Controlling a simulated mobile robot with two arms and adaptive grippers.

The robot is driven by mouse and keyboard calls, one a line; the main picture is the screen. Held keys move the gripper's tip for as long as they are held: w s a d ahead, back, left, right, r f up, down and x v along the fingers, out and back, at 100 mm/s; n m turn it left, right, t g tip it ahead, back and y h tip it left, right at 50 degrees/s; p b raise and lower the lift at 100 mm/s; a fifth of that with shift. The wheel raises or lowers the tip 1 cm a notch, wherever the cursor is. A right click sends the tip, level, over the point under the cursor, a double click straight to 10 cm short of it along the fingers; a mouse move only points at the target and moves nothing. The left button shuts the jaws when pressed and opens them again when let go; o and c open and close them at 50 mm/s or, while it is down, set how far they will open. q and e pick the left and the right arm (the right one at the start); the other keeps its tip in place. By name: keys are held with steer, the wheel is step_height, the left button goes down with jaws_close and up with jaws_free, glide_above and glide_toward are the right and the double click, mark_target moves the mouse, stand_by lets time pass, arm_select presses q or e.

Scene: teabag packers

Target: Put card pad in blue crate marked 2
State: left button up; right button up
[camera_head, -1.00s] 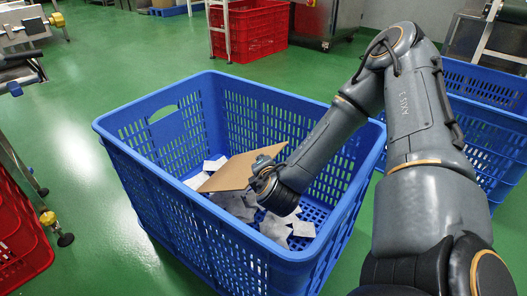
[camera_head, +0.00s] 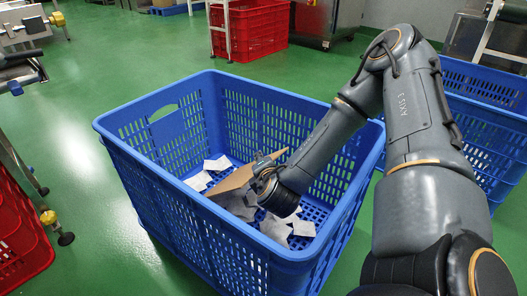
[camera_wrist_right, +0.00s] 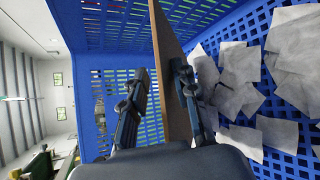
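The card pad (camera_head: 232,180) is a flat brown sheet, tilted inside the large blue crate (camera_head: 185,222). My right gripper (camera_head: 262,166) is inside this crate, at the pad's upper right end. In the right wrist view the pad (camera_wrist_right: 172,85) stands edge-on between the fingers of my right gripper (camera_wrist_right: 160,90). The left-hand finger is clear of the pad, with a visible gap; the other finger is against or very close to it. The gripper looks open. No number shows on the crate. My left gripper is not in view.
Several white teabag packets (camera_head: 275,228) lie on the crate floor, also in the right wrist view (camera_wrist_right: 240,75). More blue crates (camera_head: 490,130) stand at right. A red crate (camera_head: 250,30) stands behind, another (camera_head: 18,235) at left. Green floor (camera_head: 95,190) is free at left.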

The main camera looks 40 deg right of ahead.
steer(key=p+v, duration=0.3)
steer(key=v, duration=0.4)
steer(key=shift+s+a+r, duration=0.15)
steer(key=shift+s+r, duration=0.1)
steer(key=shift+r, duration=0.15)
